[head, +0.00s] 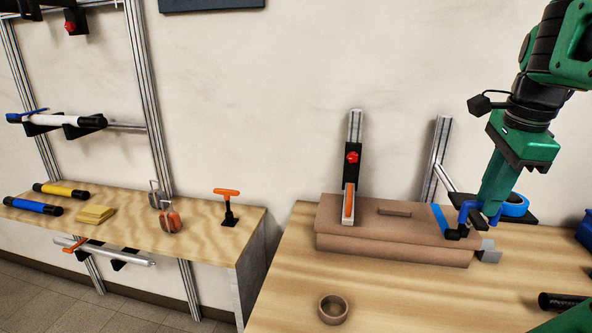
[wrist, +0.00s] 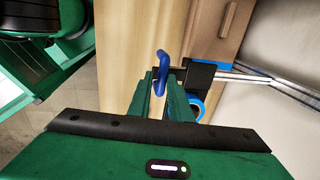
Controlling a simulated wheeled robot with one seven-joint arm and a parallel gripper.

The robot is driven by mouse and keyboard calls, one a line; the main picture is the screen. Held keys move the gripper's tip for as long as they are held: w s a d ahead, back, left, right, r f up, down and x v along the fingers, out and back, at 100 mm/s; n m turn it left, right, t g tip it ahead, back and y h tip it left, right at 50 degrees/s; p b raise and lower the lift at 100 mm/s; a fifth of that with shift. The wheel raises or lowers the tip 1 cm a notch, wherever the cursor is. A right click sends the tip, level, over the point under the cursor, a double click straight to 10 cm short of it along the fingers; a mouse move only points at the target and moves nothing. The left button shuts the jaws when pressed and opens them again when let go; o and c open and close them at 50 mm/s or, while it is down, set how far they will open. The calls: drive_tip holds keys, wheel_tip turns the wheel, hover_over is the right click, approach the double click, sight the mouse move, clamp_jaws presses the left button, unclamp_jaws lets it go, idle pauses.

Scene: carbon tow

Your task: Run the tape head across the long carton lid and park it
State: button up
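The long brown carton (head: 395,245) lies on the right-hand table with its lid (head: 385,218) closed. The tape head has a black body (wrist: 201,74), a blue tape roll (head: 515,206) and a blue handle (head: 467,212). It sits at the right end of the lid. A short blue strip (head: 440,218) lies across the lid just left of it. My gripper (head: 488,208) is at the tape head, pointing down. In the wrist view the handle (wrist: 161,68) stands between my two green fingers (wrist: 161,92), which appear closed on it. The contact itself is partly hidden.
An upright post with a red knob (head: 352,157) and orange lever stands at the lid's left part. A grey metal piece (head: 488,252) juts from the carton's right end. A left bench (head: 180,235) holds tools and rolls.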

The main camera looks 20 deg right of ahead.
drive_tip(key=shift+o, duration=1.2)
drive_tip(key=shift+s+a+r, duration=0.1)
drive_tip(key=shift+s, duration=0.05)
wheel_tip(320, 180, up, 10)
drive_tip(key=s+a, duration=0.1)
drive_tip(key=shift+s+r, duration=0.2)
drive_tip(key=shift+s, duration=0.05)
